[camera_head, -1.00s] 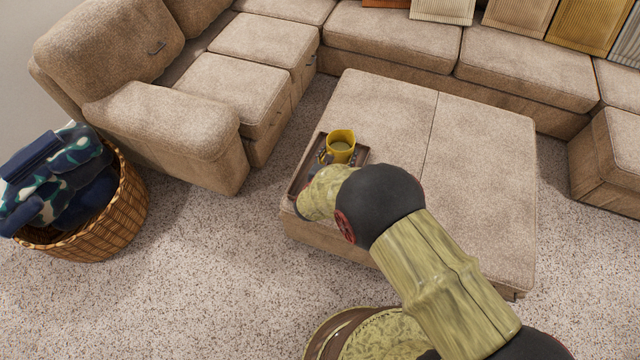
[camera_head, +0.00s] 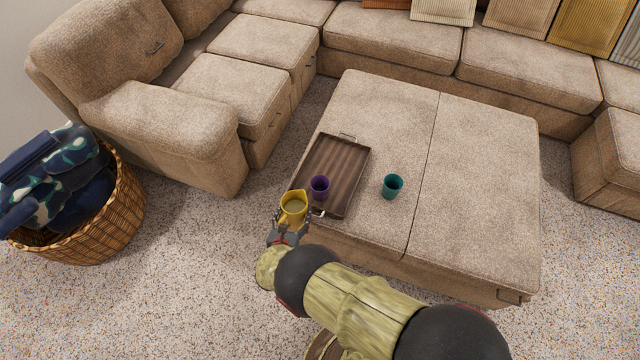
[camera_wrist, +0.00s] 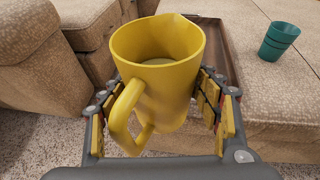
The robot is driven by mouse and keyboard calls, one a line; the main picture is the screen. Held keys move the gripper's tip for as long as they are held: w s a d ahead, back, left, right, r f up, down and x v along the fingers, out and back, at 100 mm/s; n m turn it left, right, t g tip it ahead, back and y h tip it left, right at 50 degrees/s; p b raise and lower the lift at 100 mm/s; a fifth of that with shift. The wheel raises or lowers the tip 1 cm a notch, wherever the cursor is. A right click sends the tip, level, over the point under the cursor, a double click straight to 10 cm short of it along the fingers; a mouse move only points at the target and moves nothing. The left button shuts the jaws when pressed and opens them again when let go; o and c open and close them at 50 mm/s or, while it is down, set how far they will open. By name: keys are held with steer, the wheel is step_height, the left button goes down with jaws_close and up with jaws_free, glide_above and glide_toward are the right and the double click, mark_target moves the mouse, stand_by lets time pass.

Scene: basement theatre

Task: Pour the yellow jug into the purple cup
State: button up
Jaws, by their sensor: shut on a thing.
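The yellow jug (camera_head: 292,210) is held upright by my gripper (camera_head: 287,232), with a pale content visible inside. In the wrist view the jug (camera_wrist: 158,60) sits between the two fingers of my gripper (camera_wrist: 165,110), its handle towards the camera. The purple cup (camera_head: 320,188) stands upright on the near part of the wooden tray (camera_head: 345,172), just right of the jug. In the wrist view the jug hides the cup. The jug is at the near left edge of the ottoman, beside the tray.
A teal cup (camera_head: 392,186) stands on the ottoman (camera_head: 480,190) right of the tray; it also shows in the wrist view (camera_wrist: 278,42). A sofa (camera_head: 245,90) stands behind and left. A wicker basket (camera_head: 115,215) with clothes is on the carpet at left.

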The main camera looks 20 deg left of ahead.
mark_target(302, 200)
steer(key=shift+r, duration=0.2)
stand_by(0.3)
steer(key=shift+w+d+r+m+g, duration=0.1)
steer(key=shift+w+r+m+g, duration=0.3)
steer(key=shift+g, duration=0.6)
steer(key=shift+w+d+f+g+y, duration=0.2)
steer(key=shift+w+f+g+y, duration=0.3)
steer(key=shift+g, duration=0.4)
steer(key=w+g, duration=0.2)
steer(key=shift+w+d+m+g+p, duration=0.15)
steer(key=shift+d+m+g+p, duration=0.15)
steer(key=shift+d+m+g, duration=0.1)
steer(key=shift+w+f+g+y, duration=0.2)
steer(key=shift+g+y, duration=0.1)
steer(key=shift+g, duration=0.3)
steer(key=shift+f+g, duration=0.1)
steer(key=shift+g, duration=0.2)
steer(key=shift+w+d+r+m+g+y, duration=0.15)
steer(key=shift+r+m+g+y, duration=0.1)
steer(key=shift+r+g, duration=0.3)
steer(key=shift+w+r+m+g+y, duration=0.15)
steer(key=shift+r+g+y, duration=0.2)
steer(key=shift+g, duration=0.3)
stand_by(0.8)
steer(key=shift+r+p, duration=0.25)
steer(key=shift+p, duration=0.3)
steer(key=shift+f, duration=0.15)
